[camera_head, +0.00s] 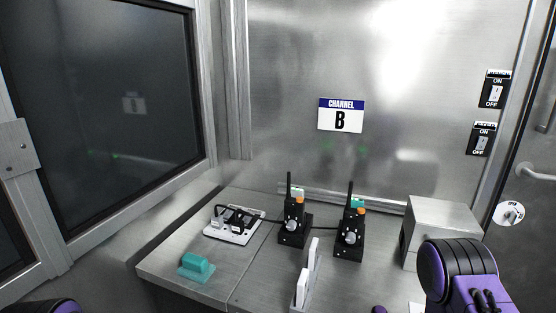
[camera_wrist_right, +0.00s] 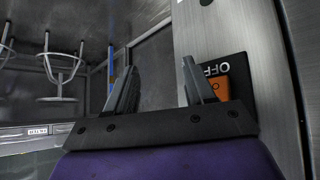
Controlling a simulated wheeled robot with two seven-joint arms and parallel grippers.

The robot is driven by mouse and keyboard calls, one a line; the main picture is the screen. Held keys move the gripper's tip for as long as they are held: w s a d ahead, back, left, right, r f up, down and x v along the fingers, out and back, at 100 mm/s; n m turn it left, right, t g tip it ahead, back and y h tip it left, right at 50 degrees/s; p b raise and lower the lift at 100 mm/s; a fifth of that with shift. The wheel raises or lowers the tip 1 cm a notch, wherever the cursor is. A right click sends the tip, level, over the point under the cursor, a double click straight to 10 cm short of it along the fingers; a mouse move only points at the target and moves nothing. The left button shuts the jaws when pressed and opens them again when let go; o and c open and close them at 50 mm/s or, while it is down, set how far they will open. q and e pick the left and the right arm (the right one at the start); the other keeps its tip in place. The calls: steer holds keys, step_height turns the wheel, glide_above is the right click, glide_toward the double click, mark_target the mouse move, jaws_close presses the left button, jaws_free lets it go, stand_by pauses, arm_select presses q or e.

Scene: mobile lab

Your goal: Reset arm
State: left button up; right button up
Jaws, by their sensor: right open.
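My right arm (camera_head: 462,275) comes in at the lower right of the head view, a purple and black link beside the metal box. Its gripper lies outside the head view. In the right wrist view my right gripper (camera_wrist_right: 158,85) is open, its two dark fingers apart with nothing between them. Behind the right finger is a black switch plate with an orange part (camera_wrist_right: 222,88) and the letters OFF upside down. I cannot tell whether the finger touches it. A purple and black piece of my left arm (camera_head: 52,307) shows at the bottom left; its gripper is not visible.
Two black radios (camera_head: 294,222) (camera_head: 349,234), a white device (camera_head: 234,225), a teal block (camera_head: 196,267), white upright cards (camera_head: 308,275) and a metal box (camera_head: 440,222) stand on the counter. A Channel B sign (camera_head: 341,115) and two switches (camera_head: 494,89) (camera_head: 481,138) are on the wall.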

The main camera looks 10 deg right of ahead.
steer(key=a+f+n+y, duration=0.4)
steer(key=a+n+y, duration=0.15)
steer(key=a, duration=0.55)
step_height(320, 180, up, 16)
steer(key=n+p, duration=0.1)
steer(key=p, duration=1.5)
steer(key=shift+a+f+t+h, duration=0.2)
steer(key=shift+a+t+h, duration=0.15)
steer(key=shift+h, duration=0.1)
step_height(320, 180, down, 4)
steer(key=b, duration=0.3)
